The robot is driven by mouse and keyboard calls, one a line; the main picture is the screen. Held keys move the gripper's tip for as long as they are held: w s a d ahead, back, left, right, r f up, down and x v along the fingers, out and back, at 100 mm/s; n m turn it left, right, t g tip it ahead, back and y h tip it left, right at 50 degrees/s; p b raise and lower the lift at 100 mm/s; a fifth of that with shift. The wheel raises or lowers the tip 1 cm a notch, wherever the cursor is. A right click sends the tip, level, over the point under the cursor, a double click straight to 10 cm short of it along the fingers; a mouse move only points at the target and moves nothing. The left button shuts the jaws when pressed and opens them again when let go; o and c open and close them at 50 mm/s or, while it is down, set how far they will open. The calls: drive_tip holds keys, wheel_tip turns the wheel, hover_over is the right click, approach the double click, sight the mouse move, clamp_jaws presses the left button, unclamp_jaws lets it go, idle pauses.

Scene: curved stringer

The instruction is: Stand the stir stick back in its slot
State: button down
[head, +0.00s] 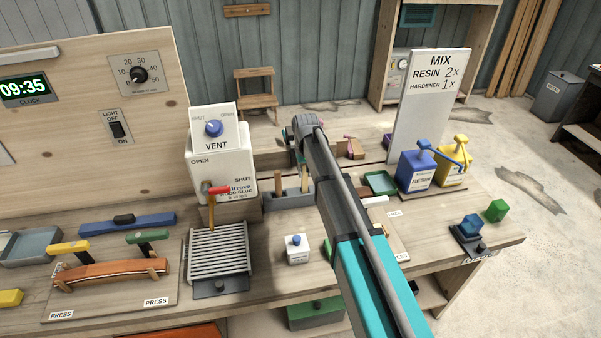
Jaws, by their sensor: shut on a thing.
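My gripper (297,158) is mostly hidden behind my grey and teal arm, above the back middle of the bench. It is shut on the stir stick, and a pale length of stick (304,179) shows just under it, close to upright. Below is a grey holder (287,200) with another wooden stick or handle (278,182) standing in its left part. My arm covers the holder's right side. I cannot tell whether the held stick's lower end is inside a slot or behind the holder's rim.
A white glue dispenser (222,165) with a red-handled tap stands left of the holder, over a ribbed grey tray (220,255). A small white jar (297,250) is in front. Blue resin (415,172) and yellow hardener (452,165) pumps and a green tray (381,183) stand to the right.

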drive_tip(key=shift+f+b, duration=0.55)
drive_tip(key=shift+c, duration=2.2)
unclamp_jaws()
drive_tip(key=shift+o, duration=2.2)
drive_tip(key=shift+w, duration=0.1)
drive_tip(key=shift+r, duration=0.1)
drive_tip(key=shift+r+p, duration=4.45)
drive_tip(key=shift+p, duration=0.15)
